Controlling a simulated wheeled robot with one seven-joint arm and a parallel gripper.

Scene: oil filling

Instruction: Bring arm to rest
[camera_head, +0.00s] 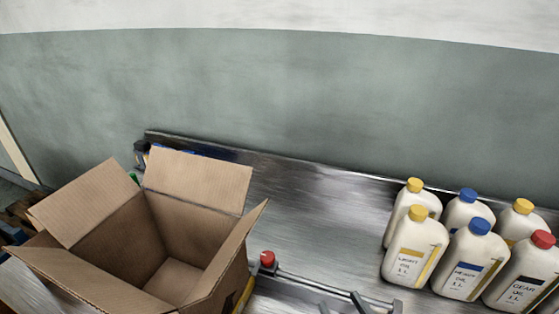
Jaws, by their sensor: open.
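I cannot make out my arm or my gripper in the head view. A grey metal bar or frame (310,284) with dark upright pieces shows at the bottom middle, cut off by the lower edge. I cannot tell what it belongs to.
An open, seemingly empty cardboard box (215,242) stands at the left, flaps spread. Several white oil bottles (410,256) with yellow, blue and red caps stand upright at the right.

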